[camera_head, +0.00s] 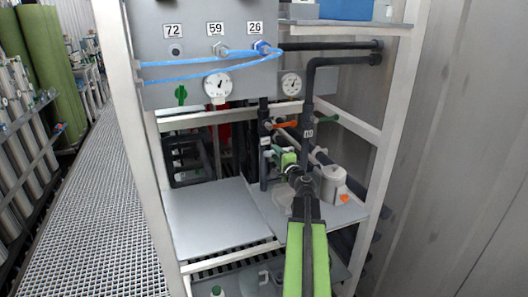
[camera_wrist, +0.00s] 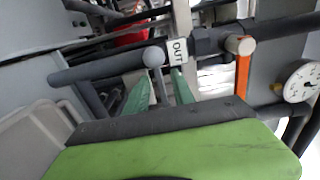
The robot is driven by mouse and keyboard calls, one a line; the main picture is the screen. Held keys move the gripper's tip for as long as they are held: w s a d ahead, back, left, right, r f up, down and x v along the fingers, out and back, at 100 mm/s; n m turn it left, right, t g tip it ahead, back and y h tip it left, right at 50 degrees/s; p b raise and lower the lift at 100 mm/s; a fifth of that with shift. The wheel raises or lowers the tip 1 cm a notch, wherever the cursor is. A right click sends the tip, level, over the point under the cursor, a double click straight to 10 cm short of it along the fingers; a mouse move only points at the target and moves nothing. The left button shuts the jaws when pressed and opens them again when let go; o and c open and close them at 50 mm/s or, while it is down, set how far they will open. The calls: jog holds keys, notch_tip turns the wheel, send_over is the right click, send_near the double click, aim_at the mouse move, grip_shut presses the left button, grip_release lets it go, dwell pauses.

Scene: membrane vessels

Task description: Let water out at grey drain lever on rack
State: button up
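In the wrist view a grey lever (camera_wrist: 154,56) with a rounded end stands beside a white tag reading OUT (camera_wrist: 179,52). My gripper (camera_wrist: 161,80) has two green fingers, one on each side of the lever's stem, with narrow gaps that look clear. Whether either finger touches the stem is hard to tell. In the head view my green and dark arm reaches into the rack (camera_head: 382,130) among the pipes. My gripper and the grey lever are small and partly hidden there.
An orange lever (camera_wrist: 243,75) is close right of the grey one, also visible in the head view (camera_head: 286,124). A dark pipe (camera_wrist: 105,68) crosses left of the lever. A gauge (camera_wrist: 301,81) is at far right. A bare shelf (camera_head: 212,215) lies below the pipes.

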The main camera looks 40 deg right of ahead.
jog(key=shift+w+d, duration=0.25)
jog(key=shift+w, duration=0.2)
jog(key=shift+w+a, duration=0.1)
grip_shut()
jog(key=shift+a, duration=0.15)
dwell(0.8)
